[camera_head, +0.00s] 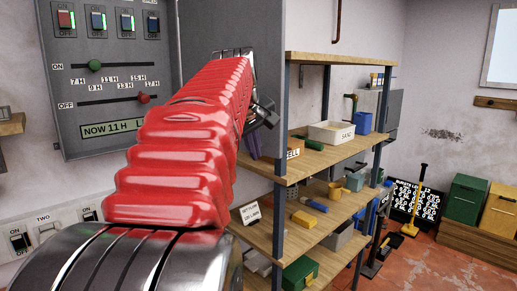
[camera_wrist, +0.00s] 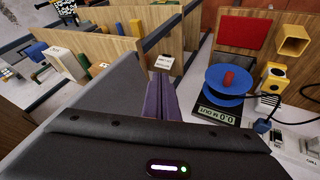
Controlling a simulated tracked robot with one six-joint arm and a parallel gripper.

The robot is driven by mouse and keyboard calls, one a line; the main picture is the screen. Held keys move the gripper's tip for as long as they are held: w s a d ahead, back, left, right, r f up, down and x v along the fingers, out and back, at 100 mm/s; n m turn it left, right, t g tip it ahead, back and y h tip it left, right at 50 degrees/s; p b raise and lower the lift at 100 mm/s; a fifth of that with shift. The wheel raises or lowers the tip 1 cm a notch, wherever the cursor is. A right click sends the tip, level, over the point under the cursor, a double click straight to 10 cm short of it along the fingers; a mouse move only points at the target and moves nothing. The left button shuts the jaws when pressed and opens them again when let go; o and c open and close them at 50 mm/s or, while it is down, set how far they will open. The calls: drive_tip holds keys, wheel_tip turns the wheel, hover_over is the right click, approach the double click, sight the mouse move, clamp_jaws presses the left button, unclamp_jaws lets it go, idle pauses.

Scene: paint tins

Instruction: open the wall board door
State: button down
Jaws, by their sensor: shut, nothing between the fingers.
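The grey wall board (camera_head: 112,55) is at the upper left of the head view, its switches, sliders and "NOW 11 H" display uncovered. A plain grey panel (camera_head: 205,25), which looks like its door, stands out from the board's right side, swung open. My red arm hides much of its lower part. My gripper (camera_head: 253,145) is shut and empty, its purple fingers in front of the panel. In the wrist view the purple fingers (camera_wrist: 161,85) are together, beside a grey slab (camera_wrist: 100,95) that is probably the door. I cannot tell whether they touch it.
A blue spool (camera_wrist: 229,82) is in the wrist view. Red floor (camera_head: 440,265) is open at the lower right.

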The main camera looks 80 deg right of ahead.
drive_tip(key=v, duration=1)
drive_tip(key=shift+s+a, duration=0.45)
drive_tip(key=shift+s, duration=0.25)
drive_tip(key=shift+f, duration=0.1)
